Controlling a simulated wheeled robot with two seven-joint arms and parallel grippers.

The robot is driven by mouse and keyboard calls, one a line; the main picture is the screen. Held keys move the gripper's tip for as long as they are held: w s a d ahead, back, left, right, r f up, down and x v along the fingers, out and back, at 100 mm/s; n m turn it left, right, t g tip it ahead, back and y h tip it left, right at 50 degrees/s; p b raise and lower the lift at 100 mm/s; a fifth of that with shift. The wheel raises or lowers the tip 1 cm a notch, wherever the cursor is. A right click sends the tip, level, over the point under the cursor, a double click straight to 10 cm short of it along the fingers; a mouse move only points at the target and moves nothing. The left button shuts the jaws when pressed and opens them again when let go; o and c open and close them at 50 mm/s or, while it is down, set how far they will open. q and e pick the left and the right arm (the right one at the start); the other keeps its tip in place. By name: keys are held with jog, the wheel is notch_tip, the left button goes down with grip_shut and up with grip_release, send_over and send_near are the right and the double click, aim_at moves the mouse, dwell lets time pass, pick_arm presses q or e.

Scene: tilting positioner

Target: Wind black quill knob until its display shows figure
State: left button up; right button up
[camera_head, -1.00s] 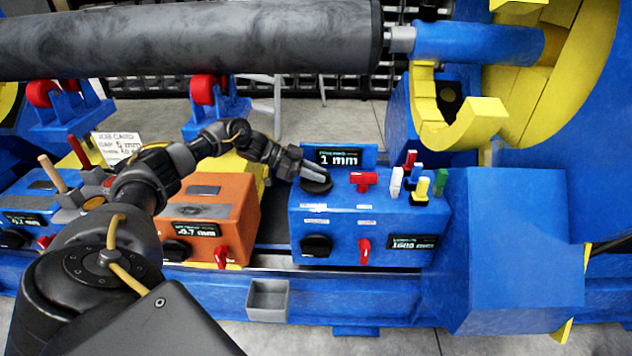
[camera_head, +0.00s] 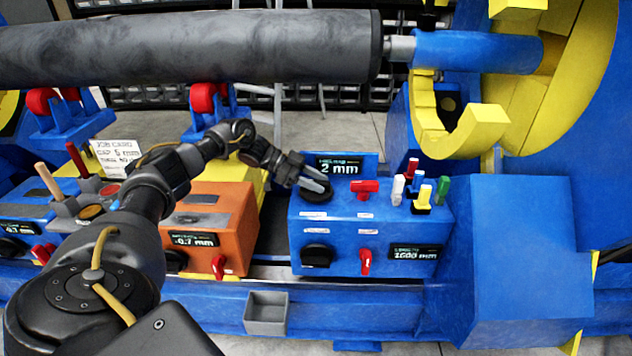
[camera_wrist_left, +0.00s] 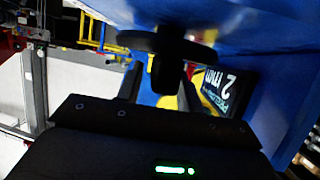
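The black quill knob (camera_head: 316,192) sits on top of the blue control box (camera_head: 342,215). Its display (camera_head: 345,166) behind it reads 2 mm. My left gripper (camera_head: 318,180) is at the knob, its two fingers visibly apart. In the left wrist view the knob (camera_wrist_left: 165,45) shows as a dark disc with a stem between the fingers (camera_wrist_left: 160,85), with a gap on at least one side. The display (camera_wrist_left: 225,88) there is tilted and also shows 2. My right gripper is not in view.
A job card (camera_head: 116,157) at the left seems to read gap 5 mm. An orange box (camera_head: 208,220) stands left. A large grey roller (camera_head: 190,45) spans above.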

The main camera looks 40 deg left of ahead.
pick_arm(q)
jog(key=shift+o, duration=0.2)
jog(key=v, duration=1)
jog(key=shift+s+a, duration=0.2)
jog(key=shift+a, duration=0.15)
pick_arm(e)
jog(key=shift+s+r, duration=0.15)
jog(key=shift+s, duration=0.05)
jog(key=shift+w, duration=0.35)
